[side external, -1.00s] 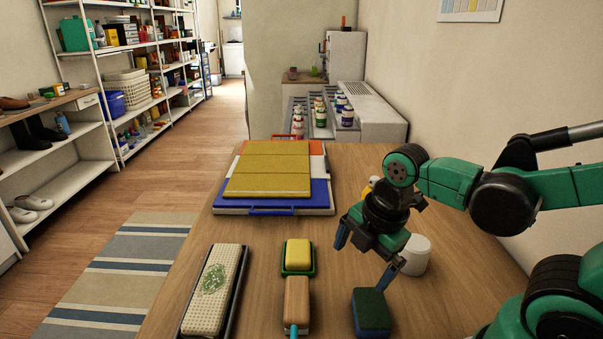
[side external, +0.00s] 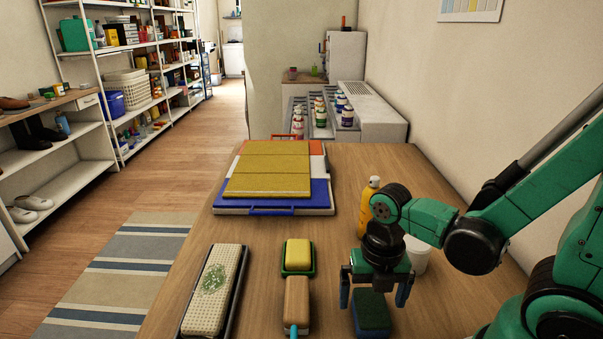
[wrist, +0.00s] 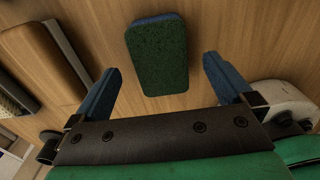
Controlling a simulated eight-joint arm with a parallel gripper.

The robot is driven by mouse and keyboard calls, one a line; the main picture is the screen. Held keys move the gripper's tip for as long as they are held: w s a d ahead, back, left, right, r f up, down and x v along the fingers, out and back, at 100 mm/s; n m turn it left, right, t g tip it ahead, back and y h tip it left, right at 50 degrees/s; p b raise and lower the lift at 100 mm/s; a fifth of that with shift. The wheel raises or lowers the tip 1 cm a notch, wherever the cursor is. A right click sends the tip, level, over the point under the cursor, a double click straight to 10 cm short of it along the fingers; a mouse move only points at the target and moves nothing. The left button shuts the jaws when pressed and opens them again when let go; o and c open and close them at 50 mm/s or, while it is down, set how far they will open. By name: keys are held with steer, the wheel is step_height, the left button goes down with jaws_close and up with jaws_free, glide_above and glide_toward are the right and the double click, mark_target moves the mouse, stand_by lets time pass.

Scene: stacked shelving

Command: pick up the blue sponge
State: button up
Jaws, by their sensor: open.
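The blue sponge (side external: 372,317) lies on the near right part of the wooden table, a block with a dark green top and blue sides. In the wrist view the sponge (wrist: 157,58) shows its green face, with a blue edge along the top. My gripper (side external: 374,298) is open and empty, its two blue fingers pointing down. In the side view the fingers appear to either side of the sponge. In the wrist view the sponge sits between and beyond the fingertips (wrist: 160,72), apart from both. I cannot tell the exact height of the fingertips above the table.
A wooden-backed brush (side external: 297,300), a yellow sponge (side external: 298,253) in a green tray and a long perforated pad (side external: 214,285) lie to the left. A yellow bottle (side external: 366,205) and white cup (side external: 417,255) stand behind my gripper. Flat cases (side external: 322,200) lie farther back.

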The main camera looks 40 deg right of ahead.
mark_target(372, 306)
steer(key=shift+f, duration=0.75)
steer(key=c, duration=1.3)
steer(key=shift+r, duration=0.2)
step_height(372, 306, up, 20)
steer(key=shift+f, duration=0.2)
